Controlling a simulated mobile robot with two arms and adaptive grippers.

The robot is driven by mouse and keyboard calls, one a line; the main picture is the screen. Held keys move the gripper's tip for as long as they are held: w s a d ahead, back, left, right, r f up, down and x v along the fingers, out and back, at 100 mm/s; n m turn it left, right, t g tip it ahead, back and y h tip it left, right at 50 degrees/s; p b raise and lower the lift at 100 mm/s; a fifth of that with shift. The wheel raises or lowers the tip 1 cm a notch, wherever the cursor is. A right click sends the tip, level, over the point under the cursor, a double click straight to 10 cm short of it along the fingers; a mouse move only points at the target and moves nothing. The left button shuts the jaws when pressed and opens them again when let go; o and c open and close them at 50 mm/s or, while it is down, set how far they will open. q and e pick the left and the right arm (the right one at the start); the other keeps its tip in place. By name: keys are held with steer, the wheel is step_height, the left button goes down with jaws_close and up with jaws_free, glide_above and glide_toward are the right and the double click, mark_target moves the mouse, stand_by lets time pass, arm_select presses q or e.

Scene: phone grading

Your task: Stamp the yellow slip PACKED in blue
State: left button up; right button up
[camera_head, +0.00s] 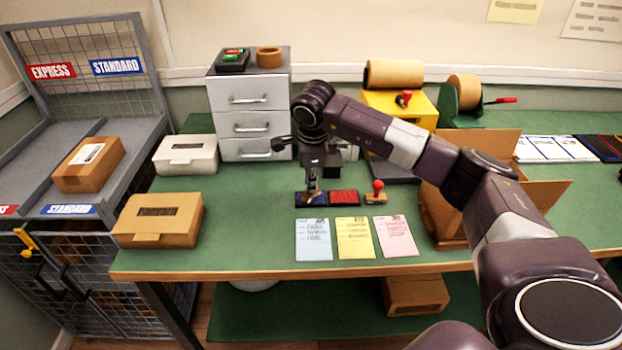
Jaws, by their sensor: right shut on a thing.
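The yellow slip (355,238) lies flat near the table's front edge, between a blue slip (313,240) and a pink slip (395,236). A blue ink pad (302,199) and a red ink pad (343,198) lie just behind the slips. My right gripper (312,190) points down over the blue pad, shut on a stamp that is mostly hidden by the fingers. I cannot tell whether the stamp touches the pad. Another stamp with a red knob (378,188) stands right of the red pad. My left gripper is out of view.
A brown box (158,222) and a white box (187,155) sit at the left. Grey drawers (250,120) stand behind. An open carton (445,220) is right of the slips, beneath my right arm. The green table left of the slips is clear.

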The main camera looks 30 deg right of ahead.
steer(key=shift+r+p, duration=0.65)
steer(key=shift+r, duration=0.25)
steer(key=shift+r+p, duration=1.5)
steer(key=shift+r, duration=1.05)
steer(key=shift+a, duration=0.1)
